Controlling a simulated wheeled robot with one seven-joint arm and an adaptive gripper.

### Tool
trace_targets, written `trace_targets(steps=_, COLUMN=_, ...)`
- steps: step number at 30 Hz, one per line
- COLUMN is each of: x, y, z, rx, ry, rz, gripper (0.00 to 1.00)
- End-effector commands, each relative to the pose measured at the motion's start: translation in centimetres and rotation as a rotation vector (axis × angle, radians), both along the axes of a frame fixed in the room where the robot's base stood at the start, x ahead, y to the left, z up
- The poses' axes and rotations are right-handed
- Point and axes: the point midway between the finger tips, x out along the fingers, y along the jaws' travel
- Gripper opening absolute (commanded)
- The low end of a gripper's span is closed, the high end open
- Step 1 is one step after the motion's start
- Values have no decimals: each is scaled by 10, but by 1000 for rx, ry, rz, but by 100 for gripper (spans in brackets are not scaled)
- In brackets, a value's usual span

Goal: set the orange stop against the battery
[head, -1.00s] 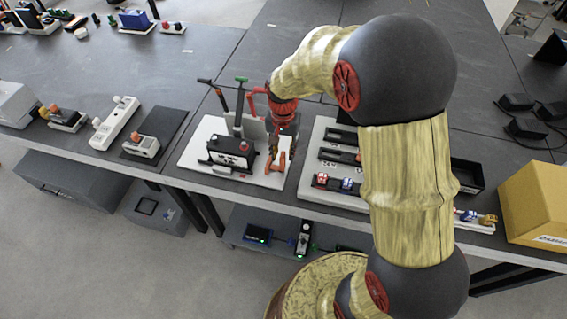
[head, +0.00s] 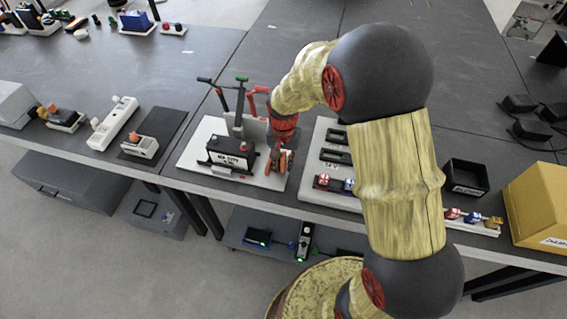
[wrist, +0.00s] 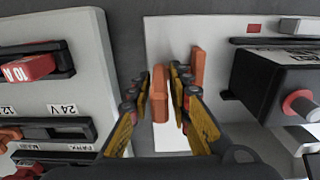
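The orange stop (wrist: 160,95) stands between my gripper's two fingers in the wrist view. A second upright orange part (wrist: 198,66) shows just beyond the right finger; I cannot tell how the two parts join. My gripper (wrist: 162,84) straddles the nearer part closely, but whether its pads press on it is unclear. In the head view my gripper (head: 279,160) is low over the right side of the white plate, with orange showing around it. The battery (head: 230,153), a black box with red terminals, stands left of it. In the wrist view the battery (wrist: 268,84) is to the right, with a gap.
The white plate (head: 204,137) carries the battery and a grey upright with red, green and black handles behind it. A pale slotted tray (head: 318,140) lies close on the right. A black bin (head: 466,176) and a yellow box (head: 540,205) stand farther right.

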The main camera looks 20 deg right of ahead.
Motion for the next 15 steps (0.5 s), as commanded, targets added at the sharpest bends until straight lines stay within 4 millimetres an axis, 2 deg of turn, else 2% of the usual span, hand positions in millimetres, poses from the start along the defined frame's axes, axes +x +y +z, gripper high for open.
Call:
trace_targets(steps=9, x=0, y=0, z=0, rx=0, ry=0, rz=0, gripper=0)
trace_targets(steps=15, x=0, y=0, z=0, rx=0, ry=0, rz=0, gripper=0)
